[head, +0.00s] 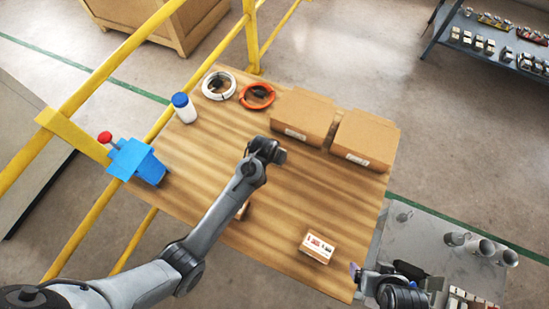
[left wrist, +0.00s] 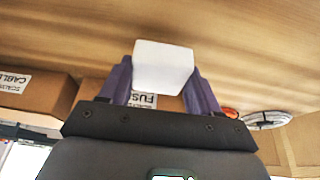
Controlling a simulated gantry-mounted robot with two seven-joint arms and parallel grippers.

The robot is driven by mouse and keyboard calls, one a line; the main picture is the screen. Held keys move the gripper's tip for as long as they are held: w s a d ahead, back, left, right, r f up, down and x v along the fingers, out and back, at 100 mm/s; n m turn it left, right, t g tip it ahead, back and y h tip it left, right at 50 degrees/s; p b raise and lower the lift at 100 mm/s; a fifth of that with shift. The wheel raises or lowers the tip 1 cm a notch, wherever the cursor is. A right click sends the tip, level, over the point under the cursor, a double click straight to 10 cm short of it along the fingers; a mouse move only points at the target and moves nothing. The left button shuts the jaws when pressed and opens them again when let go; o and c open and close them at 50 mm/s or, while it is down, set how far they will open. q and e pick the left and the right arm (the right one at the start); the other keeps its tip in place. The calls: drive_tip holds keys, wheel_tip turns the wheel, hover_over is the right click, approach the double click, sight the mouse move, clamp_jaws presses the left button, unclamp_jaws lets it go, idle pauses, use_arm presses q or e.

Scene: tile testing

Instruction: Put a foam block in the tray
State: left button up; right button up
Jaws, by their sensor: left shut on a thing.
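A white foam block (left wrist: 163,62) sits between the purple fingers of my left gripper (left wrist: 162,82) in the left wrist view. The gripper is shut on it. In the head view my left gripper (head: 268,151) is over the middle of the wooden table; its fingers and the block are hidden there. My right gripper (head: 355,271) is at the table's lower right edge, partly in view; its opening is unclear. I cannot clearly identify a tray. A small pale-edged thing (head: 243,211) shows beside my left forearm, mostly hidden by it.
Two cardboard boxes (head: 303,114) (head: 365,138) stand at the table's back right. A white cable coil (head: 219,84), an orange coil (head: 257,96) and a white bottle (head: 184,108) are at back left. A small labelled box (head: 319,247) lies near the front right. Yellow rails (head: 150,40) run left.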

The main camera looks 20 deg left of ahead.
use_arm(q)
drive_tip(key=shift+f, duration=1.3)
drive_tip(key=shift+f, duration=0.15)
drive_tip(key=o, duration=1.1)
